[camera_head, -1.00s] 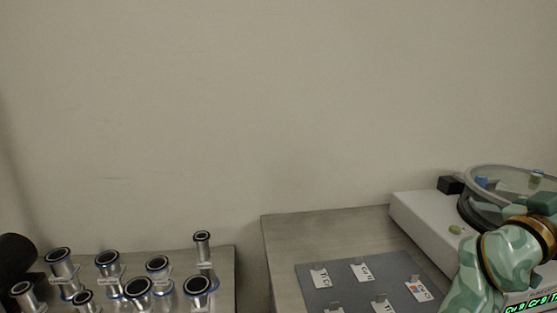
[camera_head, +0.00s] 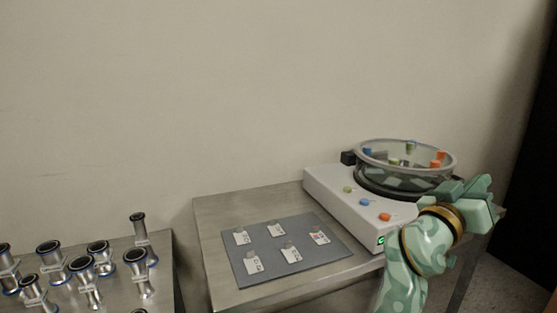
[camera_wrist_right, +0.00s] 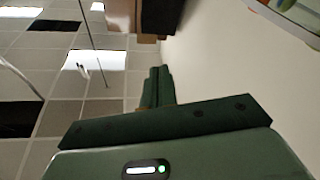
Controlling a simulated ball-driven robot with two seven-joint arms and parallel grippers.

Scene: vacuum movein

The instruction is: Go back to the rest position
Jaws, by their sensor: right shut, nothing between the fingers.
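My right arm comes in at the lower right of the head view. Its green gripper (camera_head: 482,188) is shut and empty, held in front of and to the right of the round glass-walled chamber (camera_head: 375,183). The wrist view shows its shut fingers (camera_wrist_right: 158,86) against the ceiling and wall, with nothing between them. My left gripper is not in view.
The chamber sits on a white box (camera_head: 335,203) with coloured buttons. A grey mat (camera_head: 285,270) with several small labelled pieces lies on the metal table (camera_head: 215,215). Several metal pipe fittings (camera_head: 48,247) stand on another table at left. The wall is behind.

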